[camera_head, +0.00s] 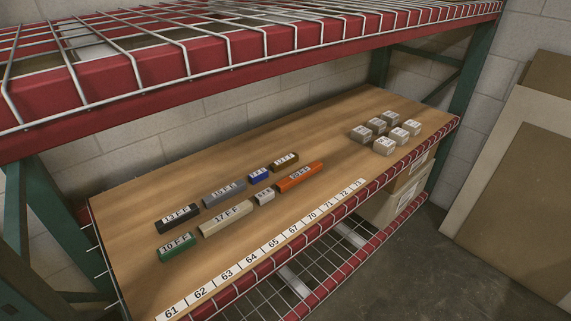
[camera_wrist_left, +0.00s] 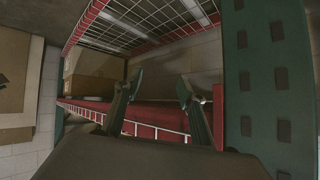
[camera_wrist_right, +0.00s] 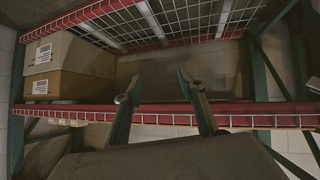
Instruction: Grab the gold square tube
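Several short square tubes with printed labels lie on the wooden shelf (camera_head: 330,203) in the head view. A long tan-gold tube (camera_head: 226,219) lies in the front row, left of a small white-grey tube (camera_head: 264,197). A dark brown-gold tube (camera_head: 285,161) lies at the right end of the back row. I cannot tell for certain which is the gold one. My left gripper (camera_wrist_left: 160,87) is open and empty in the left wrist view. My right gripper (camera_wrist_right: 154,88) is open and empty in the right wrist view. Neither gripper shows in the head view.
Green (camera_head: 176,246), orange (camera_head: 300,177), black (camera_head: 179,218), grey (camera_head: 223,192) and blue (camera_head: 258,174) tubes lie close by. Several small grey blocks (camera_head: 384,146) stand at the right. A red-edged wire shelf (camera_head: 250,50) hangs above. A number strip (camera_head: 274,243) lines the front edge.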

